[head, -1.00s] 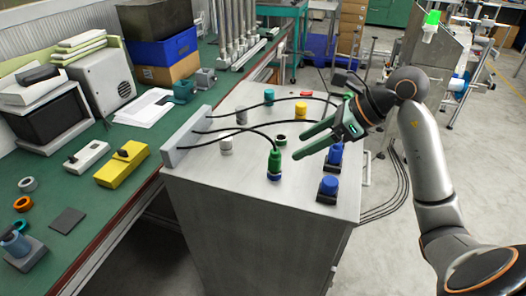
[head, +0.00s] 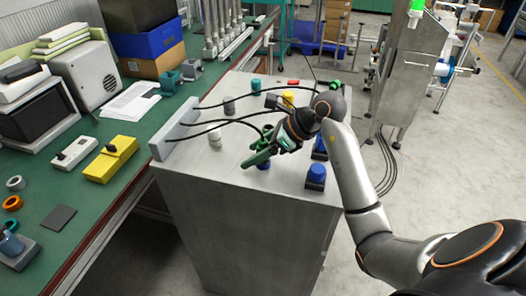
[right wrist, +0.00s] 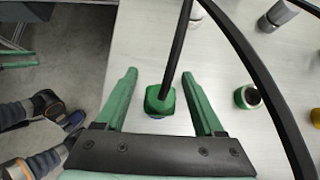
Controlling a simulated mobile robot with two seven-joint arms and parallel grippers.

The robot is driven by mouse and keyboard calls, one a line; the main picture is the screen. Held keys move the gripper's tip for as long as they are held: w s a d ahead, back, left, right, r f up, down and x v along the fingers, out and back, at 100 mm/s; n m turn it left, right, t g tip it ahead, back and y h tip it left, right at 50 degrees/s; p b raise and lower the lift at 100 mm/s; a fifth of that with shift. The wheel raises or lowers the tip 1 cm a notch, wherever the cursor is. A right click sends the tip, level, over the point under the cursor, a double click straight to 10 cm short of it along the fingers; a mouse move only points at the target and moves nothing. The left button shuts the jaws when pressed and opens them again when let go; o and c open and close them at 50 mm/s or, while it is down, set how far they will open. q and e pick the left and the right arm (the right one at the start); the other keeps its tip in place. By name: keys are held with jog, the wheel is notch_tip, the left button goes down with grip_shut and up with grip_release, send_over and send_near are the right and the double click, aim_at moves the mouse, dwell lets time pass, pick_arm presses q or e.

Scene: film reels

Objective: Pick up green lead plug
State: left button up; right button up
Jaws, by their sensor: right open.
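The green lead plug (right wrist: 160,100) stands on the grey cabinet top, with a black cable rising from it. In the right wrist view it lies between my right gripper's two green fingers (right wrist: 159,75), with a visible gap on each side. Its blue base (head: 263,165) shows under the fingers in the head view, where the plug itself is largely hidden. My right gripper (head: 256,150) is open and low around the plug. My left gripper is in neither view.
Blue knobs (head: 316,172) stand at the cabinet's right edge. White (head: 214,140), grey (head: 229,105), teal (head: 256,85) and yellow (head: 288,97) pieces stand on its top. Black cables arch from a grey panel (head: 172,128). A green bench (head: 75,190) is left.

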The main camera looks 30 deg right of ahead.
jog(key=shift+w+a+f, duration=0.1)
grip_shut()
dwell(0.5)
